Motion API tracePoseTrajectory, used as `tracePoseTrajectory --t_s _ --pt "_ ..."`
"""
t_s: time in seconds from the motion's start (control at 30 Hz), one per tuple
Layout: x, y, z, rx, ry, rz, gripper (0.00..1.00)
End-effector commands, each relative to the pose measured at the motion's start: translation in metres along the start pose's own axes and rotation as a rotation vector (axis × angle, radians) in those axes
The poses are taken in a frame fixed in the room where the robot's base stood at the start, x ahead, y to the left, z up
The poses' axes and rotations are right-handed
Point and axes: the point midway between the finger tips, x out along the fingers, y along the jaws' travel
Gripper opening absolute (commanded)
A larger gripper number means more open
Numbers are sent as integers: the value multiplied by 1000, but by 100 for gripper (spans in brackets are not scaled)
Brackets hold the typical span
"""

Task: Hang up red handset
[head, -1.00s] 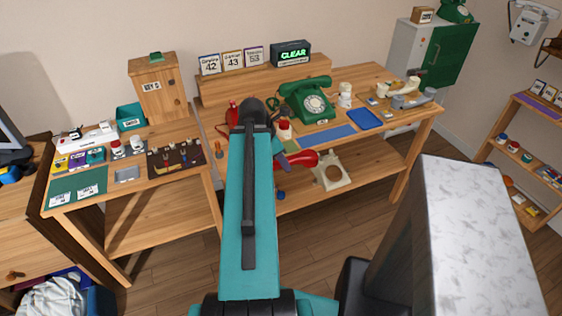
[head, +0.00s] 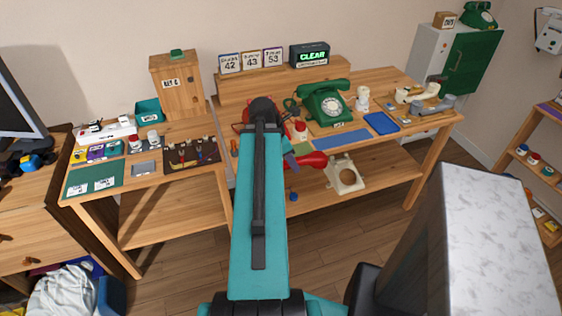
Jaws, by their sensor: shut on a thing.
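The red handset (head: 312,161) shows to the right of my arm, in front of the workbench's front edge. My gripper (head: 292,160) is shut on its near end, and my arm hides part of the grip. A red phone (head: 240,127) stands on the bench, mostly hidden behind my arm, so its cradle cannot be seen. The handset is apart from the phone, to its right and nearer to me.
A green phone (head: 326,104) with its handset on stands right of my arm. A blue mat (head: 342,139) and blue tray (head: 381,123) lie further right. A cream phone shell (head: 345,175) sits on the lower shelf.

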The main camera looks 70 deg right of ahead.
Motion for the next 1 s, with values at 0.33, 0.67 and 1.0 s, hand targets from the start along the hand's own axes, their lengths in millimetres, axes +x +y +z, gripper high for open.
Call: tracePoseTrajectory --t_s 0.33,0.67,1.0 --pt "-33 41 -67 -31 0 14 0" --pt "-71 69 -144 -57 0 24 0" --pt "-113 84 -227 -85 0 36 0"
